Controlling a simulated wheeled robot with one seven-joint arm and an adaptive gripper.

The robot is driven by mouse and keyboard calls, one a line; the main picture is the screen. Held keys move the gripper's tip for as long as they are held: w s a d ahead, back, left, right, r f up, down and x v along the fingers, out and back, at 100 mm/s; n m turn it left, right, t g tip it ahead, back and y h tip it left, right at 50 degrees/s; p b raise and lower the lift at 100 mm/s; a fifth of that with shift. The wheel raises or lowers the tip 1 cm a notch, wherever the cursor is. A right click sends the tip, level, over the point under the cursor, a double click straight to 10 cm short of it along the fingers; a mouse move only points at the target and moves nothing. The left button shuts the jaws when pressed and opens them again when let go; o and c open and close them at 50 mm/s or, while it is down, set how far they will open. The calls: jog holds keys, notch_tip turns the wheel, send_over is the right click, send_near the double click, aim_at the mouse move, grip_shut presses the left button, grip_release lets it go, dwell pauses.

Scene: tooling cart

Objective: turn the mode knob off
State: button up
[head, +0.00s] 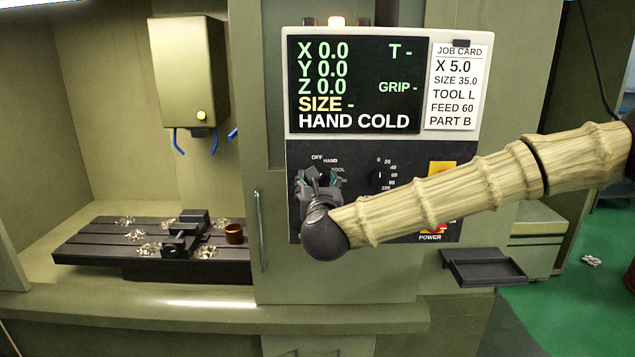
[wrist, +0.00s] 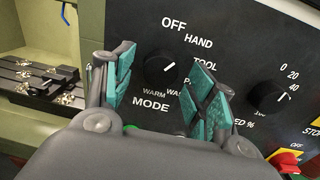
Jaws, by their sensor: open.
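The mode knob (wrist: 158,68) is a round black dial on the black panel in the wrist view. Its white mark points up and right, toward HAND; OFF is printed above it. My gripper (wrist: 162,82) is open, its teal pads on either side of the knob in the picture. I see no contact with the knob. In the head view my gripper (head: 319,178) is in front of the panel's left part and hides the knob. The display (head: 354,86) reads HAND COLD.
A second knob (wrist: 266,97) with a number scale is to the right. Below it to the right is a red control (wrist: 285,160) on yellow. A dark tray (head: 484,268) juts out below the panel. The machine bed (head: 90,245) with shavings is at left.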

jog(key=c, duration=1)
jog(key=shift+n+b, duration=3.5)
jog(key=shift+b, duration=0.05)
jog(key=shift+r, duration=0.1)
